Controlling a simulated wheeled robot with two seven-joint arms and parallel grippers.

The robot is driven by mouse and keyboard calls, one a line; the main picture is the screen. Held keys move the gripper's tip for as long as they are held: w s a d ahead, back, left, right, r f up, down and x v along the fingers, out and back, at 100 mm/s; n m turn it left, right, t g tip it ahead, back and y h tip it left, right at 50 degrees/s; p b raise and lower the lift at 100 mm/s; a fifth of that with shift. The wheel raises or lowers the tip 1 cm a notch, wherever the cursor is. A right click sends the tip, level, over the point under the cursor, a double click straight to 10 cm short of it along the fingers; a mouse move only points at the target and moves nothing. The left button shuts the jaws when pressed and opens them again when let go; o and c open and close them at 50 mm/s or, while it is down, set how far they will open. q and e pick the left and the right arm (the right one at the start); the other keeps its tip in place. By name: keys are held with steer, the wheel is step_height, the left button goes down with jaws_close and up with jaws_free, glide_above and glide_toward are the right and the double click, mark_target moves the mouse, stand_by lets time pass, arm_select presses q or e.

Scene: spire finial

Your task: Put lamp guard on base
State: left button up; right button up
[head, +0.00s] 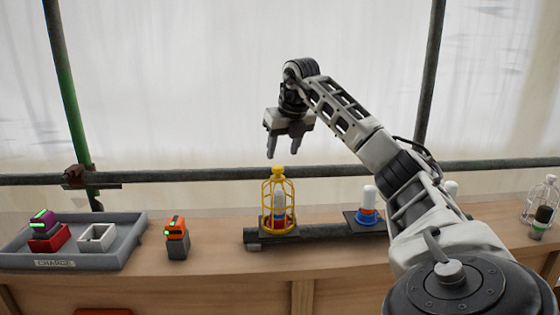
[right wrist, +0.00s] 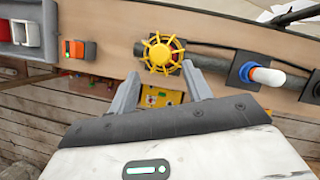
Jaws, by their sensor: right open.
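A yellow cage-like lamp guard (head: 279,200) stands upright around a white-topped lamp on the left part of a dark rail base (head: 318,234). In the right wrist view the yellow guard (right wrist: 163,54) shows from above, just beyond the fingertips. A second lamp (head: 368,203) with a white top, orange band and blue ring stands on the rail to the right without a guard. It also shows in the right wrist view (right wrist: 262,75). My right gripper (head: 284,150) is open and empty above the yellow guard. My left gripper is not in view.
A grey tray (head: 130,240) at left holds a red box and a white box (head: 97,237). An orange-and-grey device (head: 176,238) stands beside it. A clear wire guard (head: 541,202) stands at far right. A horizontal pole (head: 200,174) runs behind the bench.

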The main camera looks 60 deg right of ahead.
steer(key=v, duration=0.6)
steer(key=w+a+f+n+t+y, duration=0.1)
steer(key=w+a+f+n+y, duration=0.25)
steer(key=w+a+f, duration=0.55)
steer(key=w+a+f+n+t+y, duration=0.15)
steer(key=a+f+y, duration=0.35)
steer(key=a, duration=0.9)
steer(key=s+a+f+m+t+y, duration=0.1)
steer(key=a+f+m+y, duration=0.2)
steer(key=a, duration=0.6)
steer(key=s+a+f+t+y, duration=0.1)
steer(key=a+f+y, duration=0.3)
steer(key=a, duration=0.6)
steer(key=s+a+f+m+t+h, duration=0.2)
steer(key=s+f+m+h, duration=0.8)
steer(key=s+f+m, duration=1.1)
steer(key=a+f+m, duration=0.1)
steer(key=m, duration=0.7)
steer(key=shift+m+p, duration=0.3)
steer(key=shift+p, duration=0.1)
